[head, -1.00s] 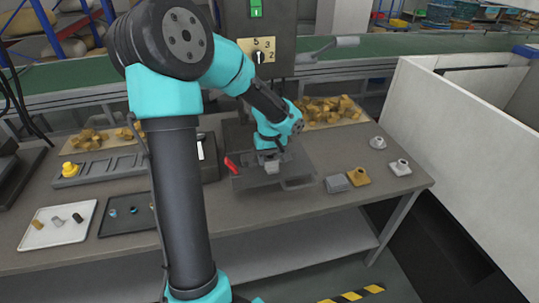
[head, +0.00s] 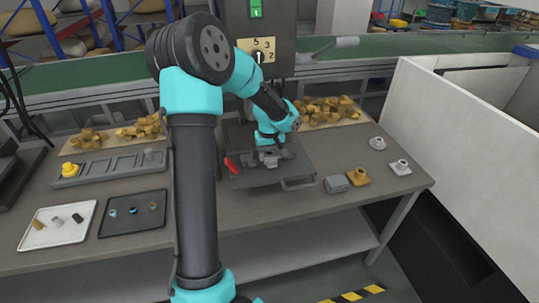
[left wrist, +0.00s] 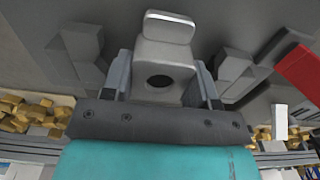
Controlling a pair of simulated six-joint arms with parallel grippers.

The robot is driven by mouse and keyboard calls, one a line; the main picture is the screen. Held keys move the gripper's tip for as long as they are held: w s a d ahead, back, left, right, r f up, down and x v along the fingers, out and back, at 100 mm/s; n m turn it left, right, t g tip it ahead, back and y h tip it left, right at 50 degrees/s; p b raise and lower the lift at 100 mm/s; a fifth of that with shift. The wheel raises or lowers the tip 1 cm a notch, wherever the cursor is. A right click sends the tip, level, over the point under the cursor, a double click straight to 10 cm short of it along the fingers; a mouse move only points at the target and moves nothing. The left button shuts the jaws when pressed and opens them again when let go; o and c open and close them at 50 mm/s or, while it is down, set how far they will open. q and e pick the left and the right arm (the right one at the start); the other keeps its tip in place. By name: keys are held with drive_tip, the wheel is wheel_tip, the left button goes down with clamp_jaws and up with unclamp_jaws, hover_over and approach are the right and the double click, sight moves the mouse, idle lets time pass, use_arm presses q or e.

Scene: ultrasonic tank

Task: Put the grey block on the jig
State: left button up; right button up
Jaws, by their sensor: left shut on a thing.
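The grey block (left wrist: 165,55), with a dark round hole, sits between the fingers of my left gripper (left wrist: 163,85) in the left wrist view. My left gripper is shut on it. In the head view this gripper (head: 269,157) is over the jig (head: 262,179), a dark grey plate with a red handle (head: 231,165). Grey upright pieces of the jig (left wrist: 85,48) stand on both sides of the block in the left wrist view. I cannot tell whether the block touches the jig. My right gripper is not in view.
Right of the jig are a grey piece (head: 337,184), a brass piece (head: 358,176) and two light fittings (head: 399,167). At left are a white tray (head: 70,235), a dark tray (head: 118,226) and a long grey rack (head: 108,168). A control box (head: 285,45) rises behind.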

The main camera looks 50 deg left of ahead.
sight(270, 154)
use_arm(q)
drive_tip(key=shift+f, duration=0.2)
drive_tip(key=shift+f, duration=0.15)
drive_tip(key=o, duration=1.1)
drive_tip(key=shift+c, duration=0.2)
wheel_tip(270, 154, up, 12)
idle(0.3)
